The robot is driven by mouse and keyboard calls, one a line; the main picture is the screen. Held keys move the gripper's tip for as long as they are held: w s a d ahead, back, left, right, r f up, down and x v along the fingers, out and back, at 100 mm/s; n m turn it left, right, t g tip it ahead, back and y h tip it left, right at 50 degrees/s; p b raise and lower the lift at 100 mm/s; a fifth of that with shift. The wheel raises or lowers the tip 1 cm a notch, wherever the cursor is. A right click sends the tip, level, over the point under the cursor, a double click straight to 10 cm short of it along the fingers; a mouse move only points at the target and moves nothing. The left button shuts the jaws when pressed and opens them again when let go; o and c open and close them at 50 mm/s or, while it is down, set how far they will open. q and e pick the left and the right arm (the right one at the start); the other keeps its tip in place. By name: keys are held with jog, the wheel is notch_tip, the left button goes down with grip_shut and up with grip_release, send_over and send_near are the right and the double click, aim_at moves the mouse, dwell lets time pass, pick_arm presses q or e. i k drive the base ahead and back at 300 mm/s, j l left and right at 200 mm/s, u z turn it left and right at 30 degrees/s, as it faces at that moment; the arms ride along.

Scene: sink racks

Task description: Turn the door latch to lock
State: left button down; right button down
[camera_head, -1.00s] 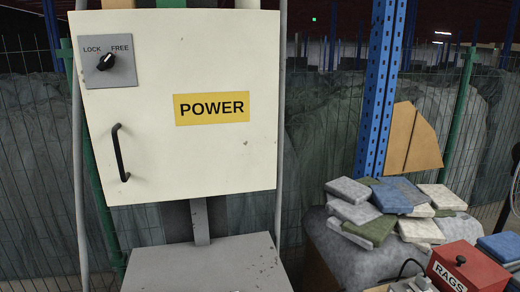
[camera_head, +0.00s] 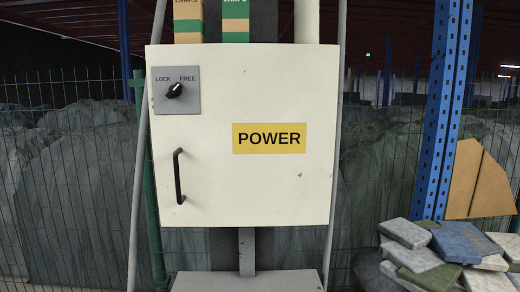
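A black rotary latch knob (camera_head: 174,91) sits on a grey plate (camera_head: 188,105) at the upper left of a white cabinet door (camera_head: 255,185). The plate is marked LOCK on the left and FREE on the right, and the knob's pale pointer tip points up and right, toward FREE. A black vertical handle (camera_head: 179,176) is below the plate. The door looks closed and carries a yellow POWER label (camera_head: 269,138). Neither of my grippers shows in the head view.
A grey box (camera_head: 246,281) stands below the cabinet. A blue perforated post (camera_head: 440,120) and a pile of folded cloths (camera_head: 445,247) are at the right. Lamp boxes (camera_head: 236,22) stand on top of the cabinet. Wire mesh fencing runs behind.

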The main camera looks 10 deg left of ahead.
aim_at(176, 90)
jog(key=i+j, duration=0.3)
jog(key=i+j+z, duration=0.1)
jog(key=i+j, duration=0.2)
jog(key=j, duration=0.25)
